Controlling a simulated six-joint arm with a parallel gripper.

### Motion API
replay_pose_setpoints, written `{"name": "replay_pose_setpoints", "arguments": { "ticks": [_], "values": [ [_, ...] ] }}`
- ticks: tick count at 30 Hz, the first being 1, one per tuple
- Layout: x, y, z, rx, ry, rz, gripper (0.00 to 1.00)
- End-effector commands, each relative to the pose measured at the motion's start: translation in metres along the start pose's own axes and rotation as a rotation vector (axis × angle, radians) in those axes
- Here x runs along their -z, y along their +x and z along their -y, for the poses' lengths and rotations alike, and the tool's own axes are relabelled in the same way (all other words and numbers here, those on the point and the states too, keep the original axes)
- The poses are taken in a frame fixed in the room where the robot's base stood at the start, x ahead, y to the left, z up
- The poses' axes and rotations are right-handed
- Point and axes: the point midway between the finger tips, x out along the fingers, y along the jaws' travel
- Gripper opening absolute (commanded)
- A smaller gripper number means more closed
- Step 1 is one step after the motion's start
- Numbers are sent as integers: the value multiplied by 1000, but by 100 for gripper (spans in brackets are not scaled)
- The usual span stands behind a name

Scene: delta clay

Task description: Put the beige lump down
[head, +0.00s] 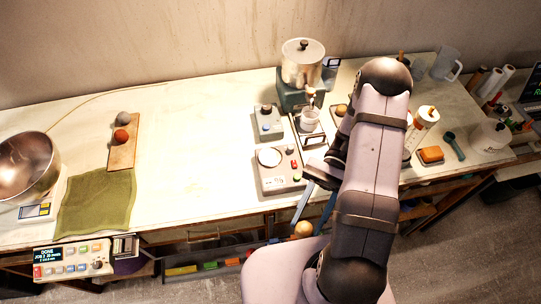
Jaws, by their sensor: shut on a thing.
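The beige lump (303,229) is a small round ball near the tips of my gripper's blue fingers. My gripper (306,226) is shut on it and reaches down from the arm. In the picture, the lump appears in front of the table's front edge, over the drawers. Its exact height is hard to tell. My arm hides part of the table behind it.
A wooden board (122,158) at the left carries a grey lump (123,118) and a red lump (121,135). A green cloth (97,202) and a metal bowl (25,165) are nearby. The middle-left table (200,160) is clear.

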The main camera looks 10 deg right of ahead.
Motion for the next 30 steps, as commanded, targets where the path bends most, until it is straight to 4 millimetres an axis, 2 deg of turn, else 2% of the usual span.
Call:
{"name": "replay_pose_setpoints", "arguments": {
  "ticks": [1,5,9,14,17,20,24,27,30],
  "values": [
    [2,-2,-5,-124,-19,-1,11],
    [6,-16,-20,-439,-67,-1,11],
    [9,-37,-31,-784,-119,0,11],
    [11,-68,-33,-1185,-180,0,11],
    [12,-90,-25,-1439,-219,-1,11],
    [10,-113,-4,-1695,-257,-3,11],
    [2,-140,48,-2039,-310,-6,11],
    [-7,-148,91,-2244,-340,-7,11],
    [-16,-148,129,-2399,-364,-6,11]
  ]
}}
